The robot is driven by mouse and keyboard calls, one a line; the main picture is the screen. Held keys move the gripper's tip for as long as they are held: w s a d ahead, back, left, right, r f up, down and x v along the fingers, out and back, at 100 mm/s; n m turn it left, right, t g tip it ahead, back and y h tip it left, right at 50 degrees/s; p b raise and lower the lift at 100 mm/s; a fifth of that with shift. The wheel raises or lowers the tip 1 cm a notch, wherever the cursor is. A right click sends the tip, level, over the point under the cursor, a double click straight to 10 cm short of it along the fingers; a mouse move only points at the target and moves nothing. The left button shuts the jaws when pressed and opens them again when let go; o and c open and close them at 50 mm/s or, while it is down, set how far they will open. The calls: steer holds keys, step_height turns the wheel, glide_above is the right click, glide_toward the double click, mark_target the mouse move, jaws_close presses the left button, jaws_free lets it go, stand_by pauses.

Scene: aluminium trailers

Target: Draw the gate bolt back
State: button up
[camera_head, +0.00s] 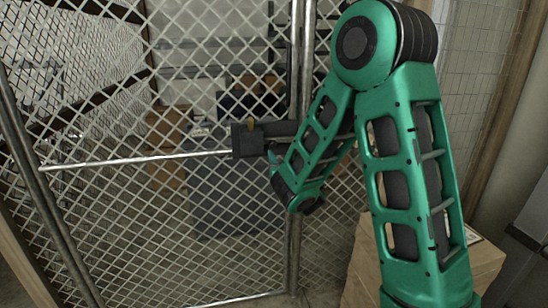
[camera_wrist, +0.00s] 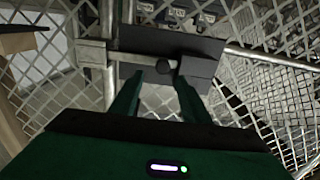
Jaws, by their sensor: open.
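The gate (camera_head: 110,200) is a chain-link mesh panel in a grey metal frame, standing upright across the head view. A dark bolt housing (camera_head: 245,140) sits at its right edge, near the post (camera_head: 297,90). In the wrist view the dark bolt plate (camera_wrist: 205,47) lies ahead, with a short round bolt knob (camera_wrist: 168,64) on it. A grey bar (camera_wrist: 92,54) shows left of the plate. My gripper (camera_wrist: 160,78) is open, its two green fingers pointing at the plate, the knob between or just beyond their tips. Contact cannot be told. My arm largely hides the gripper in the head view.
Cardboard boxes (camera_head: 165,127) and a dark grey bin (camera_head: 225,195) stand behind the mesh. A cardboard box (camera_head: 365,265) is at the lower right, close behind my arm. A mesh wall (camera_head: 480,70) rises on the right.

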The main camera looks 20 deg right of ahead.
steer(key=shift+a, duration=0.25)
